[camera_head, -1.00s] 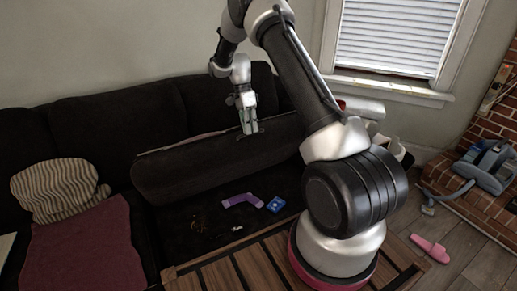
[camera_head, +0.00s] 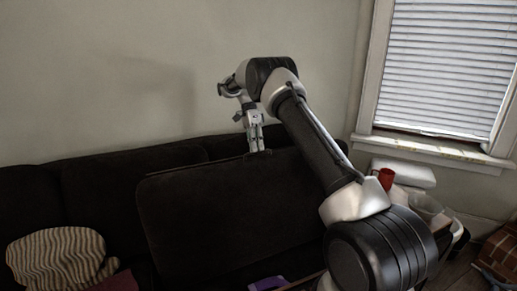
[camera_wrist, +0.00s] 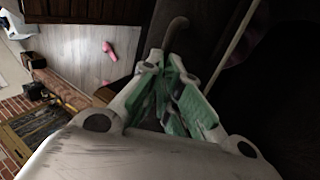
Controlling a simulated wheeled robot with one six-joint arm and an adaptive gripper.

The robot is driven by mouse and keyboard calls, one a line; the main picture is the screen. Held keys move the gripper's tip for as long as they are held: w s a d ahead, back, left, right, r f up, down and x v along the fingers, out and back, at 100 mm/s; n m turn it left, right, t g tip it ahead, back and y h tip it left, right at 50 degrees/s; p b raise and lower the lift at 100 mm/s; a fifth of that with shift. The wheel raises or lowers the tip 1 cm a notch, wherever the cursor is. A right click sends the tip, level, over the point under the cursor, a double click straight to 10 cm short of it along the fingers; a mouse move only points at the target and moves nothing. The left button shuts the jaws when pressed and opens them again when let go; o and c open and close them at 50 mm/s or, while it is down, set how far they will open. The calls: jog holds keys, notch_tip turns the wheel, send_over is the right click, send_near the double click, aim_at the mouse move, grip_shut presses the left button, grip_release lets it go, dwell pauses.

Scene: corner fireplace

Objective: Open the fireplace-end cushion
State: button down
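The fireplace-end cushion (camera_head: 235,215) is a dark seat cushion on the sofa, standing steeply on edge with its broad face toward me. My gripper (camera_head: 257,152) is at its top edge, right of the middle, with its fingers pointing down. In the wrist view the green-padded fingers (camera_wrist: 174,65) are close together at a dark edge with a curved grey strip (camera_wrist: 177,28) beside their tips. They look shut on the cushion's edge, though the exact contact is hidden. My arm covers the cushion's right part.
A striped pillow (camera_head: 62,258) lies on the sofa at left. A purple object (camera_head: 267,284) shows below the cushion. A red cup (camera_head: 386,178) and white items stand at right under the window. Pink slippers (camera_wrist: 107,47) lie on the floor near the fireplace (camera_wrist: 40,130).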

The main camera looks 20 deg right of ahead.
jog(key=shift+w+a+f, duration=0.1)
jog(key=shift+w+f, duration=0.05)
jog(key=shift+f, duration=0.4)
jog(key=shift+w+a+f, duration=0.1)
jog(key=shift+f, duration=0.45)
jog(key=c, duration=1.4)
grip_release()
jog(key=shift+w+d+f, duration=0.1)
jog(key=shift+w+f, duration=0.05)
jog(key=shift+r, duration=0.45)
jog(key=shift+c, duration=0.4)
notch_tip(320, 180, up, 10)
jog(key=shift+f, duration=0.1)
jog(key=shift+c, duration=0.2)
